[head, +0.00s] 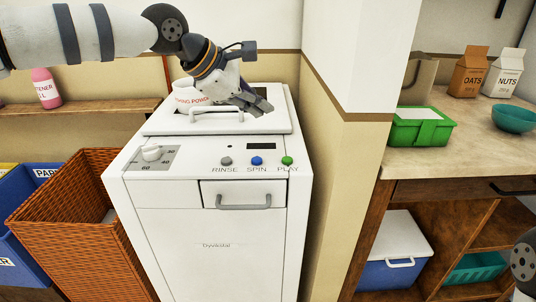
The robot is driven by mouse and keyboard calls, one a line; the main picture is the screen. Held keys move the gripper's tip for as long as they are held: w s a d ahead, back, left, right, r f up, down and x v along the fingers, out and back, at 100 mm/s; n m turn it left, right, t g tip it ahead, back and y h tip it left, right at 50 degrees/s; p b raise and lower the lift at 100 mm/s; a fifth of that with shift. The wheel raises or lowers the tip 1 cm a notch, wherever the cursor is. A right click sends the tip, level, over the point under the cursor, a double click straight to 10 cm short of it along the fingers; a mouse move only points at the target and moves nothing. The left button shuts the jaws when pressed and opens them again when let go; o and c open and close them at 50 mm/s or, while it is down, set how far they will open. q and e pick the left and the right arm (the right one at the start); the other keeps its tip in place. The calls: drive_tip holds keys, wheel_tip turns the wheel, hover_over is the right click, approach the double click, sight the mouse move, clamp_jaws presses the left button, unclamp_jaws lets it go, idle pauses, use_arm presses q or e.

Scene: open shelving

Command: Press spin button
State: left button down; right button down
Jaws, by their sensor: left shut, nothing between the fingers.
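The spin button (257,161) is a small blue button on the front panel of the white washing machine (225,265), above the label SPIN. The grey rinse button (226,161) is to its left and the green play button (287,161) to its right. My left gripper (258,106) is shut and empty. It appears over the machine's top lid (160,121), above and behind the spin button in the picture, apart from the button. My right gripper is out of view; only a bit of my right arm shows at the lower right edge.
A white washing powder container (190,97) is partly hidden behind the lid handle (217,112). A dial (151,153) sits left of the buttons, a dark display (261,147) above them. A wall corner (345,130) stands close to the right. A wicker basket (80,235) stands left.

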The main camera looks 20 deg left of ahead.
sight(258, 161)
use_arm(q)
drive_tip(key=shift+s+a+f, duration=0.1)
drive_tip(key=shift+s, duration=0.1)
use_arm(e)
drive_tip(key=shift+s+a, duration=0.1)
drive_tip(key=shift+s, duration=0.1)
